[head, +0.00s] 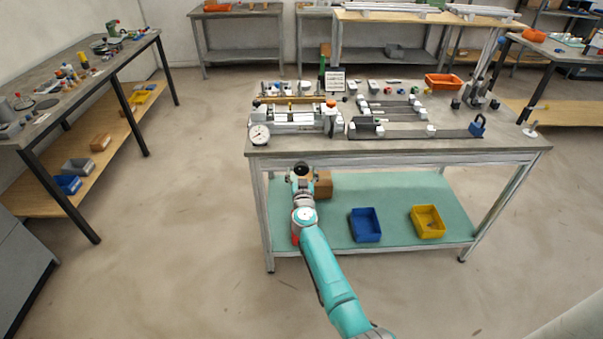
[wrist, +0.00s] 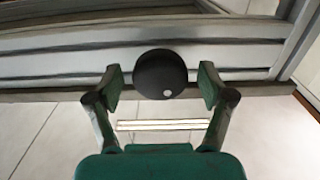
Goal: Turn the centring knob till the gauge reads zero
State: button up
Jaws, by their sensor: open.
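In the wrist view, the black round knob (wrist: 161,74) with a white dot near its lower right edge stands out in front of grey metal rails. My gripper (wrist: 160,88) is open, with one finger to the left of the knob and one to the right. Gaps show between the knob and both fingers. In the head view, my gripper (head: 301,176) is by the front of the workbench, below its top. The white dial gauge (head: 260,134) stands at the bench top's front left corner. Its needle is too small to read.
The workbench top (head: 400,151) carries a jig with rails (head: 400,116), clamps and an orange bin (head: 443,81). On its lower shelf are a brown box (head: 322,186), a blue bin (head: 365,225) and a yellow bin (head: 427,222). The floor to the left is clear.

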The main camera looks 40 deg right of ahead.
jog(key=c, duration=1.1)
jog(key=shift+m, duration=0.3)
jog(key=m, duration=0.4)
jog(key=shift+m, duration=0.3)
jog(key=m, duration=0.4)
jog(key=shift+a+m, duration=0.1)
jog(key=shift+m, duration=0.2)
jog(key=m, duration=0.5)
jog(key=shift+r, duration=0.1)
jog(key=shift+m, duration=2.5)
